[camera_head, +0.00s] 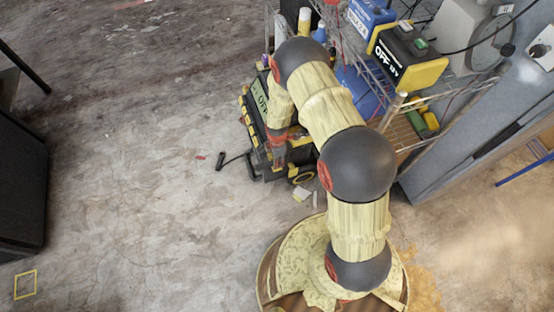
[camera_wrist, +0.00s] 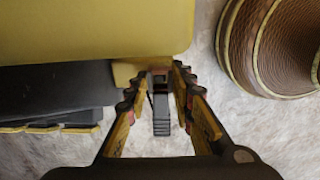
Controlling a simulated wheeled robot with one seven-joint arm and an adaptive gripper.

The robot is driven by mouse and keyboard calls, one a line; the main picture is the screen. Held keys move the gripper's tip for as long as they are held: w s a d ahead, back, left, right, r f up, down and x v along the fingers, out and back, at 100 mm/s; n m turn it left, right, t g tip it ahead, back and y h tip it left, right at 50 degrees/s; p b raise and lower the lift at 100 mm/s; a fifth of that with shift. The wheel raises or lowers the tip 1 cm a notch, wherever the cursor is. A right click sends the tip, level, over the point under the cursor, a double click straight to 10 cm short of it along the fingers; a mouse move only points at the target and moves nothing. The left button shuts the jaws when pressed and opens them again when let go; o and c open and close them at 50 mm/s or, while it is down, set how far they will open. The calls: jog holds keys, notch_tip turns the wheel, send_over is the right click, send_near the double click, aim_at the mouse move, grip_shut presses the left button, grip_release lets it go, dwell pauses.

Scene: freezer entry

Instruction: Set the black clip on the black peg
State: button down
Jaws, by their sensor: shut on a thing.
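In the wrist view my gripper (camera_wrist: 157,78) is shut, its fingertips meeting around a small black ribbed piece (camera_wrist: 161,112) that looks like the black clip. The clip hangs between the two fingers, apart from the floor as far as I can tell. My arm covers part of that unit, and the clip cannot be made out there. I cannot pick out the black peg in either view.
A wire shelf (camera_head: 408,135) stands right of my gripper, with a yellow and black OFF unit (camera_head: 424,70) on it. A black piece on a cord (camera_head: 220,161) lies on the floor. A dark cabinet (camera_head: 22,170) stands at left. The floor between is largely clear.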

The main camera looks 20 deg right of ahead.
jog(key=shift+f, duration=0.45)
jog(key=c, duration=1.5)
grip_release()
jog(key=shift+o, duration=0.2)
jog(key=shift+r, duration=0.1)
notch_tip(320, 180, up, 12)
